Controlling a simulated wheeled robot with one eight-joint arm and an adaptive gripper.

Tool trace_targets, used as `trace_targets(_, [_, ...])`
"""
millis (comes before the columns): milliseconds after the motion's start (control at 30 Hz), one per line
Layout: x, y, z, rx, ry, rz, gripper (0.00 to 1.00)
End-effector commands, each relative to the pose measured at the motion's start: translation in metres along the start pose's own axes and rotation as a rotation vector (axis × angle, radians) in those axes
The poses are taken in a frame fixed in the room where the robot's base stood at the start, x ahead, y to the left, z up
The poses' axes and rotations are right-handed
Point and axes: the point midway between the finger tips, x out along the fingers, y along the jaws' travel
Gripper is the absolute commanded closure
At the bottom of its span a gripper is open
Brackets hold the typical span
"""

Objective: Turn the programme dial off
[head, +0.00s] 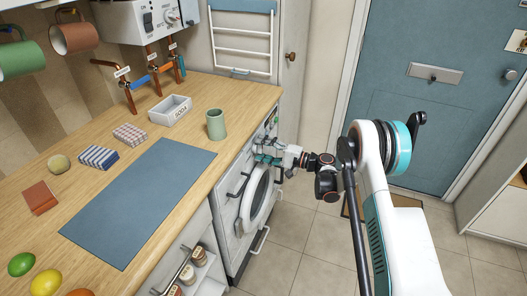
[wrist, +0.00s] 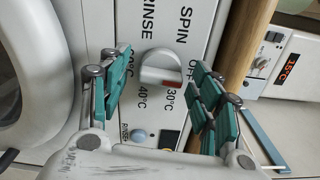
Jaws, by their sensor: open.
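The red mark lies on the side between OFF and 30°C. My gripper (wrist: 161,70) is open, with teal-padded fingers on either side of the dial; I cannot tell whether they touch it. In the head view my gripper (head: 266,158) is at the front of the washing machine (head: 243,222), and the dial cannot be made out there.
The round door (head: 257,196) is below my gripper. The wooden worktop (head: 225,88) edge runs close by, with a green cup (head: 216,125) near it.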

Motion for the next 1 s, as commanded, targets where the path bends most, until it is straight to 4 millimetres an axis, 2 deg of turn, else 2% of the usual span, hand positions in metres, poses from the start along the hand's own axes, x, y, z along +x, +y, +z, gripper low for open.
trace_targets(167, [-0.0002, -0.0002, -0.0001, 0.000, 0.000, 0.000, 0.42])
trace_targets(367, [-0.0004, -0.0001, -0.0001, 0.000, 0.000, 0.000, 0.85])
trace_targets(567, [-0.0004, 0.0001, -0.0001, -0.015, 0.000, 0.000, 0.86])
trace_targets(800, [-0.0005, 0.0002, -0.0001, -0.129, 0.000, 0.000, 0.86])
trace_targets(1000, [-0.0005, 0.0005, 0.0000, -0.135, 0.000, 0.001, 0.86])
